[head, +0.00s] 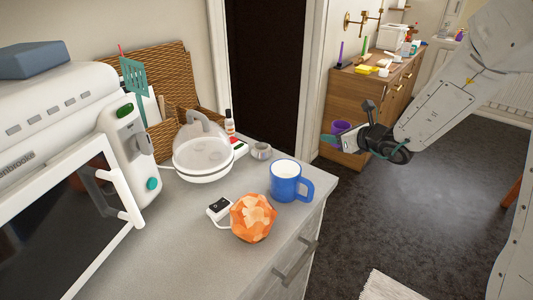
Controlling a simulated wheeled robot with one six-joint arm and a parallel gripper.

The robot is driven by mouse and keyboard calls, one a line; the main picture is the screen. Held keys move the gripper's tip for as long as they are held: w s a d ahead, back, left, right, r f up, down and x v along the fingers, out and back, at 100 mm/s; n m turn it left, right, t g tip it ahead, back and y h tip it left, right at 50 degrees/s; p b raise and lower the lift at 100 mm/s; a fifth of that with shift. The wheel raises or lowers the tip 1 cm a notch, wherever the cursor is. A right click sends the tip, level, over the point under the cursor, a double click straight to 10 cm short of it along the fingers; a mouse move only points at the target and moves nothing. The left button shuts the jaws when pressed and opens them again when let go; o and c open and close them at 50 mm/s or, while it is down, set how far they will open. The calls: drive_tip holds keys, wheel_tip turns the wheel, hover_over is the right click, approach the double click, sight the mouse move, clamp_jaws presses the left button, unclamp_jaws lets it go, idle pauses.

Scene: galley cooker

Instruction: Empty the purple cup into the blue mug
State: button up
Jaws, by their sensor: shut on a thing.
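The purple cup (342,127) is held by my gripper (338,138), off the counter and over the floor, in front of the wooden cabinet. Part of the cup is hidden by the fingers, and its contents cannot be seen. My gripper is shut on it. The blue mug (284,184) stands upright near the right edge of the grey counter, with its handle to the right. Its inside looks pale. The cup is to the right of the mug and apart from it.
An orange faceted object (253,217) and a small switch box (219,208) stand in front of the mug on the counter (170,250). A lidded white pot (203,155) and a small metal pot (261,151) are behind it. A white oven (60,180) fills the left.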

drive_tip(key=shift+s+a+r+n+g+y, duration=0.75)
drive_tip(key=shift+s+a+n+g, duration=1.15)
drive_tip(key=shift+a+n, duration=0.85)
drive_tip(key=shift+s+a+r+n+g+y, duration=0.5)
drive_tip(key=shift+s+a+n+g+y, duration=0.4)
drive_tip(key=shift+s+a+n+g, duration=1.4)
drive_tip(key=shift+s+a+r+n+g+y, duration=0.75)
drive_tip(key=shift+s+a+n+g, duration=0.7)
drive_tip(key=shift+a+n, duration=1.65)
drive_tip(key=shift+f, duration=0.15)
drive_tip(key=shift+w+n+t, duration=0.35)
drive_tip(key=shift+n+t, duration=0.2)
drive_tip(key=shift+n, duration=0.1)
drive_tip(key=shift+w+n+t+h, duration=0.2)
drive_tip(key=shift+n+t+h, duration=0.1)
drive_tip(key=shift+n+t, duration=0.45)
